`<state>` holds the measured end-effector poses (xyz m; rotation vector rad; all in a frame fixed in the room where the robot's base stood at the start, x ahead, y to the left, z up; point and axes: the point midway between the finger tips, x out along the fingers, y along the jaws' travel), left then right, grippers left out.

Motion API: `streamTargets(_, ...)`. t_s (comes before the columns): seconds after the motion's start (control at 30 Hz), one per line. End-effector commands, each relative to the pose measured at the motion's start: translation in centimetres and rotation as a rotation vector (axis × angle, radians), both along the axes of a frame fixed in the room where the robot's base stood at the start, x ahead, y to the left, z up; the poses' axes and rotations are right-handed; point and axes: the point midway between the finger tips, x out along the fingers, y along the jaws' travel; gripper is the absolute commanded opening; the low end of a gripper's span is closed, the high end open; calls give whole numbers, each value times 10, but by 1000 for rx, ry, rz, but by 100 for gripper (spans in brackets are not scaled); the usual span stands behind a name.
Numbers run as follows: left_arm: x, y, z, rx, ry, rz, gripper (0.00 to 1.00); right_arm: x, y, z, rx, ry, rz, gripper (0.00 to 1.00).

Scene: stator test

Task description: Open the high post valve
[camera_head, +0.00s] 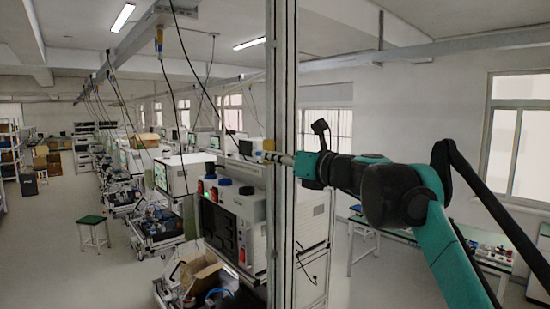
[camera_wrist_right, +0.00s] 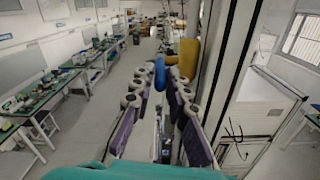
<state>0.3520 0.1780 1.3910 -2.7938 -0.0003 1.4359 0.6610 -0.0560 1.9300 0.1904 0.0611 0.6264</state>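A tall metal post (camera_head: 281,60) stands upright in the middle of the head view. The valve shows as a small yellow part (camera_head: 268,146) at the post, about level with my right gripper (camera_head: 280,159). My right arm comes in from the right and its gripper points left across the post. In the right wrist view, the valve's blue handle (camera_wrist_right: 160,72) lies between the fingertips of the gripper (camera_wrist_right: 160,76), with the yellow valve body (camera_wrist_right: 188,58) just right of it. The handle nearly fills the gap; firm contact on both sides cannot be told. My left gripper is out of view.
A bench unit with a black front panel (camera_head: 220,228) stands below and left of the valve. An open cardboard box (camera_head: 202,275) lies low beside it. A green-topped stool (camera_head: 91,220) and workstations stand farther left. Green tables (camera_head: 487,255) stand right.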

Motion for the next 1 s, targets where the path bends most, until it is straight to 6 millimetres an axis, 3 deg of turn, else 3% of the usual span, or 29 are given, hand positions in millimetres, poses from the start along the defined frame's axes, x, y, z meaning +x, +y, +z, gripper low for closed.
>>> streamTargets(0.43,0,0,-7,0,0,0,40,0,0,-5,20,-26,0,0)
streamTargets(1.0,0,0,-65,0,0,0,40,6,4,-35,242,-329,1,0)
